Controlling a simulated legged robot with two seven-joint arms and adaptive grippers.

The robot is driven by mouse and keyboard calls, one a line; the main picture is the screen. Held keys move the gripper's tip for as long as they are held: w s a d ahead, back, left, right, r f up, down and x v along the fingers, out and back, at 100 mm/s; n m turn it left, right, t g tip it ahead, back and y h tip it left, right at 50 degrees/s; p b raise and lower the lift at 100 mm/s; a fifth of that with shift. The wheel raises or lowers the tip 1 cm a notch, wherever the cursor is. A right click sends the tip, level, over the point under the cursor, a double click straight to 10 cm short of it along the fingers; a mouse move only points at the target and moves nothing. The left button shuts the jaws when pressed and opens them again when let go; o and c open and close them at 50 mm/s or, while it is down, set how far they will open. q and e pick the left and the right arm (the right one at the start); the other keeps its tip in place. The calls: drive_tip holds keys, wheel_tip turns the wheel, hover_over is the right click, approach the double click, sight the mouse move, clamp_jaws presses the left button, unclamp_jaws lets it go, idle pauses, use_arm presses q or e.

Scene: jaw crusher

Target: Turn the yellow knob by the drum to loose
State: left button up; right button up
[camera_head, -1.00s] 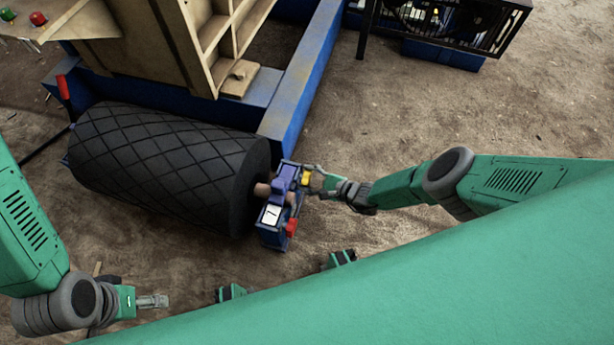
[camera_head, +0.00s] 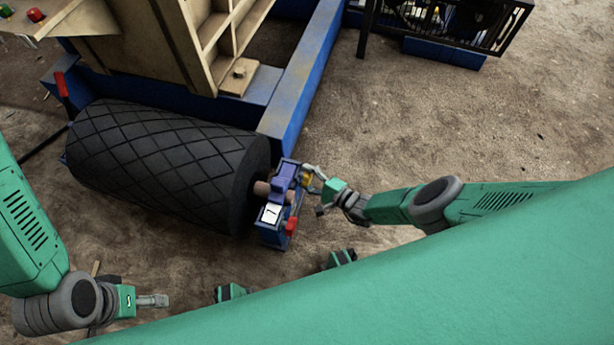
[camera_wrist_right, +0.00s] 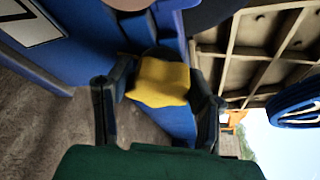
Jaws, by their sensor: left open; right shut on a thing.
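The yellow knob (camera_wrist_right: 160,82) sits on the blue mount at the near end of the drum. In the right wrist view it lies between the two dark fingers of my right gripper (camera_wrist_right: 158,105), which is shut on it. In the head view my right gripper (camera_head: 312,178) reaches the knob (camera_head: 306,181) from the right and partly hides it. The black drum (camera_head: 165,165) with a diamond-patterned surface lies left of the mount. My left gripper (camera_head: 152,301) is open and empty at the lower left, well away from the knob.
The blue mount (camera_head: 273,232) carries a white label (camera_head: 271,213) and a red part (camera_head: 291,226). A blue beam (camera_head: 305,75) runs behind the drum. A black caged unit (camera_head: 450,25) stands at the top right. Bare ground lies between it and my right arm.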

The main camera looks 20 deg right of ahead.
drive_tip(key=shift+s+a+f, duration=0.15)
drive_tip(key=shift+s+a, duration=0.05)
drive_tip(key=shift+a, duration=0.05)
drive_tip(key=o, duration=1.2)
drive_tip(key=shift+c, duration=0.2)
drive_tip(key=shift+w+d, duration=0.1)
drive_tip(key=v, duration=1.2)
